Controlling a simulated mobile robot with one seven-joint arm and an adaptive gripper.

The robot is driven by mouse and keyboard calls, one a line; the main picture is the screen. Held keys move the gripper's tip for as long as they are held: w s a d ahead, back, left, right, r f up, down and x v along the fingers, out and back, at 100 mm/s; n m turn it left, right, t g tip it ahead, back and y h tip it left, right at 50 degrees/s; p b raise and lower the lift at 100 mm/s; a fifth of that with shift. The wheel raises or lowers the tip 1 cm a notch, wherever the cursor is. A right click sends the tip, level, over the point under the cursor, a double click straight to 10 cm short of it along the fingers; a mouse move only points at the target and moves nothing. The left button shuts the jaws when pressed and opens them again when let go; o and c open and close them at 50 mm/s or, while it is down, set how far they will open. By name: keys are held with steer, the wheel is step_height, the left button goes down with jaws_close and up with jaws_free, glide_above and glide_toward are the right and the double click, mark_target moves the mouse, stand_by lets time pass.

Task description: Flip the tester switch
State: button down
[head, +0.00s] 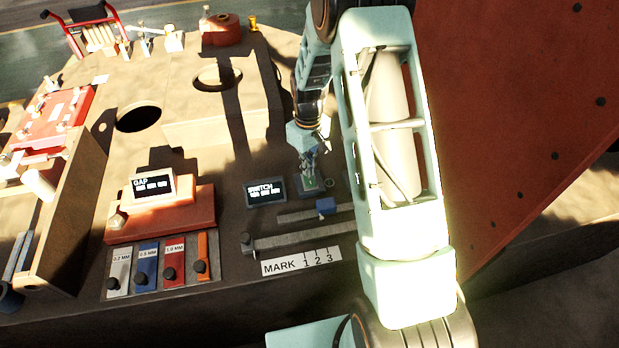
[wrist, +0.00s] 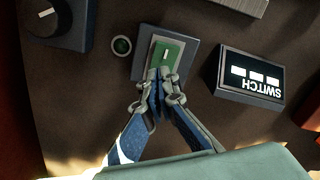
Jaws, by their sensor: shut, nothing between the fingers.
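The tester switch (wrist: 190,60) is a grey block with a green face and a small pale lever (wrist: 166,54) in the wrist view. In the head view the switch (head: 311,184) is mostly behind my gripper, right of the SWITCH display. My gripper (wrist: 161,74) is shut and empty, its fingertips over the near part of the green face, just short of the lever in the picture. Whether they touch the switch, I cannot tell. In the head view my gripper (head: 308,172) points down at the switch. The SWITCH display (wrist: 252,77) shows several white blocks.
A slider with a blue block (head: 326,207) and the MARK scale (head: 300,261) lie nearer. The orange GAP stand (head: 160,215) is at left.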

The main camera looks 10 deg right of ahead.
steer(key=shift+r+p, duration=1.7)
steer(key=shift+r, duration=1.55)
